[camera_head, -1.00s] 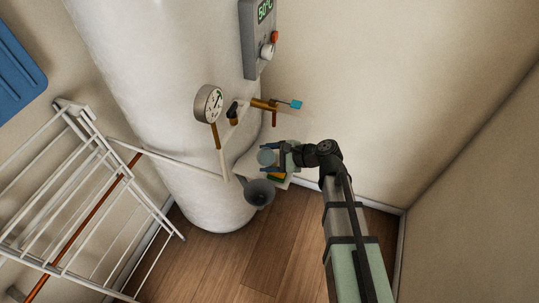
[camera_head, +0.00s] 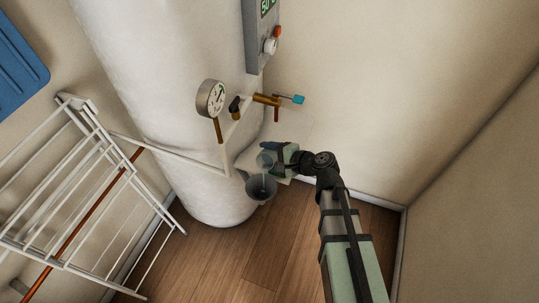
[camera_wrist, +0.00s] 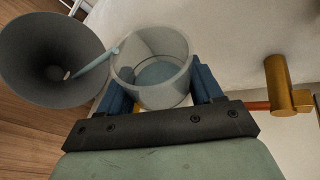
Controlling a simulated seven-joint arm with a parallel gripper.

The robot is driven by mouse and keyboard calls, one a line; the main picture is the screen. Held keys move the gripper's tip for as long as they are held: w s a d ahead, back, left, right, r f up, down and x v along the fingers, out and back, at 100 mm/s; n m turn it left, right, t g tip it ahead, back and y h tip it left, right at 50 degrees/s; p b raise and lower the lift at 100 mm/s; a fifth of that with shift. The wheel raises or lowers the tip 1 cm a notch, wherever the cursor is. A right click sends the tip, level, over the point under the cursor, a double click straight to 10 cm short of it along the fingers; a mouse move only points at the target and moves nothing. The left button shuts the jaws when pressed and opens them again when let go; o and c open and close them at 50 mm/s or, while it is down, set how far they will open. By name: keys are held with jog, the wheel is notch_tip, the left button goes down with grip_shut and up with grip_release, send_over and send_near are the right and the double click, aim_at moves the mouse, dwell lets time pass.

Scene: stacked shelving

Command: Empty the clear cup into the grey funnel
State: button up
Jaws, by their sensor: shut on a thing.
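My gripper (camera_wrist: 160,92) is shut on the clear cup (camera_wrist: 158,50), with a blue finger on each side of it. Bluish liquid shows inside the cup. The grey funnel (camera_wrist: 38,50) stands at the left with its wide mouth open. A pale blue stream (camera_wrist: 95,63) runs from the cup's rim into the funnel, toward its throat. In the head view the cup (camera_head: 266,160) is tilted just above the funnel (camera_head: 261,191), and a thin light streak shows inside the funnel. My gripper (camera_head: 274,158) reaches in from the right.
A white tank (camera_head: 170,100) stands behind, with a round gauge (camera_head: 211,98), a brass valve (camera_head: 265,100) and a control box (camera_head: 262,40). A white drying rack (camera_head: 80,200) stands at the left. Open wooden floor (camera_head: 240,262) lies below.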

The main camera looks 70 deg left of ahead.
jog(key=shift+f+n+t, duration=0.1)
jog(key=shift+n+t, duration=0.2)
jog(key=shift+n, duration=0.1)
jog(key=shift+d, duration=0.1)
dwell(0.5)
jog(key=shift+r+n+y, duration=0.3)
jog(key=shift+r+y, duration=0.1)
jog(key=shift+y, duration=0.1)
jog(key=shift+s, duration=0.15)
jog(key=shift+s+d+f+n+t+y, duration=0.25)
jog(key=shift+d+n+t+y, duration=0.05)
jog(key=shift+n+y, duration=0.1)
dwell(0.4)
jog(key=shift+s+d+f+n, duration=0.2)
jog(key=shift+s+d+n, duration=0.05)
jog(key=shift+n, duration=0.05)
jog(key=shift+r+n+y, duration=0.4)
